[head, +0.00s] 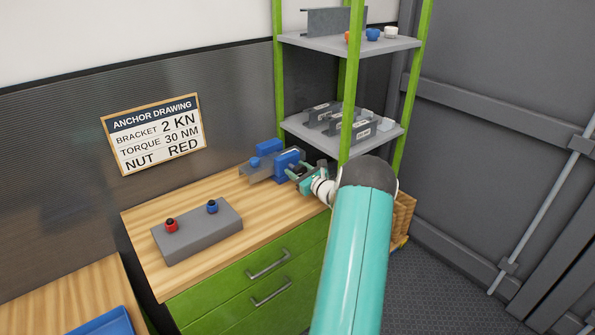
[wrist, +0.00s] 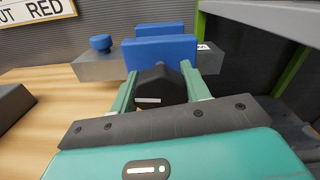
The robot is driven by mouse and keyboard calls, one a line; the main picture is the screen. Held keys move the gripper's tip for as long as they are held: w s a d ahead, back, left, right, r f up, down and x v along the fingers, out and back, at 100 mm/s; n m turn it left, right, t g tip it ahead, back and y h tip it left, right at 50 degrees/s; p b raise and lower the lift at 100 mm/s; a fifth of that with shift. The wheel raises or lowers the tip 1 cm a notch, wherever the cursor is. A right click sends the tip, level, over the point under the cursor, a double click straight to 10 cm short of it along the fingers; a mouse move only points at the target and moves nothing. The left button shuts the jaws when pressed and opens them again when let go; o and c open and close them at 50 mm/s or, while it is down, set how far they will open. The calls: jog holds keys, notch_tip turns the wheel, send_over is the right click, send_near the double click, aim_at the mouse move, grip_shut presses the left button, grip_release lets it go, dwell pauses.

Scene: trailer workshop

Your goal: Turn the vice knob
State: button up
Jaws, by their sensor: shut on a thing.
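The vice (head: 262,172) stands on the wooden workbench, with a grey body and blue jaws. In the wrist view its blue jaw plates (wrist: 165,50) are straight ahead. The dark vice knob (wrist: 160,82) sticks out from the vice towards me. My gripper (wrist: 160,76) is shut on the knob, with one green finger on each side of it. In the head view my gripper (head: 304,177) is at the right end of the vice, and the knob is mostly hidden there.
A grey block (head: 197,234) with a red nut (head: 171,225) and a blue nut (head: 212,206) lies on the workbench (head: 145,222). A green-framed shelf (head: 350,53) with brackets stands close behind and right of my gripper. An anchor sign (head: 154,134) hangs on the wall.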

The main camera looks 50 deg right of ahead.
jog(key=shift+s+f, duration=0.15)
jog(key=shift+f, duration=0.15)
jog(key=o, duration=0.8)
jog(key=shift+o, duration=0.9)
jog(key=shift+r, duration=0.15)
jog(key=v, duration=1.3)
jog(key=shift+s, duration=0.3)
